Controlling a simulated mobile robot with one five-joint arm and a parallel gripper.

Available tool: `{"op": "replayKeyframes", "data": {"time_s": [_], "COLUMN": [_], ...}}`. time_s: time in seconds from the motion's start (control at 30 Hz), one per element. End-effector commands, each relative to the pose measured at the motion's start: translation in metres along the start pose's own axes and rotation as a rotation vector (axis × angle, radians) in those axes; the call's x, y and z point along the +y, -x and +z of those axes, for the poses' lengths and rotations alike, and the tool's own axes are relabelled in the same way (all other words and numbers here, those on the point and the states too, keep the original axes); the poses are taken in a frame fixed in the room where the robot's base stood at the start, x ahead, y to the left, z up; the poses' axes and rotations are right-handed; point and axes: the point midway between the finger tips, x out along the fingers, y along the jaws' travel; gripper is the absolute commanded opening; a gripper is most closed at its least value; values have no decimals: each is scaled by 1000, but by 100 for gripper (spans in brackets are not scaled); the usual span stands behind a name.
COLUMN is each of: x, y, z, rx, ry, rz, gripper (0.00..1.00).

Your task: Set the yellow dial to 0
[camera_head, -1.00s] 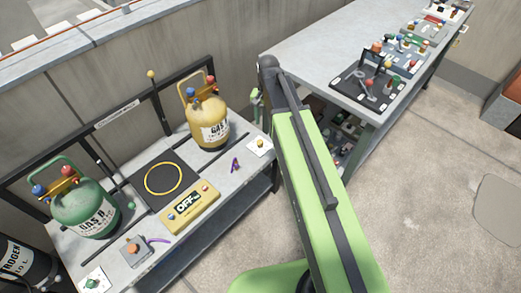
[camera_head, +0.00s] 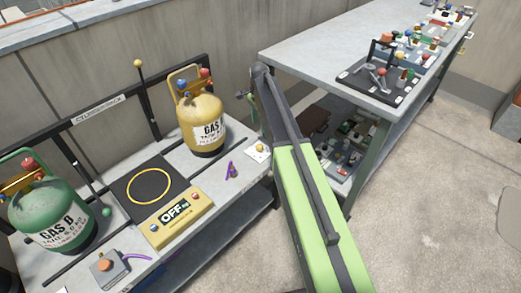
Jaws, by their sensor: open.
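The yellow dial (camera_head: 260,148) is a small yellow knob on a white square plate at the right end of the low grey bench, in front of the yellow gas cylinder. Marks on its plate are too small to read, so its setting cannot be told. My green and black arm (camera_head: 305,190) rises through the middle of the view, just right of the dial. My gripper's fingers do not show; a small green part shows left of the arm's top end.
The bench holds a yellow cylinder (camera_head: 203,125), a green cylinder (camera_head: 52,215), a black pad with a yellow ring (camera_head: 128,190), a yellow box reading OFF (camera_head: 178,219) and a purple item (camera_head: 231,170). A taller workbench (camera_head: 310,50) stands right, with open floor beside it.

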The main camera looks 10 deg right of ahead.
Motion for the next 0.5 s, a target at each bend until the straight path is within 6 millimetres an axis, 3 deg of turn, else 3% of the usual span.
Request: {"op": "replayKeyframes", "data": {"time_s": [0.03, 0.5], "x": [0, 0], "y": [-22, -120], "z": [0, 0], "rx": [0, 0], "ry": [0, 1], "rz": [0, 0], "gripper": [53, 53]}}
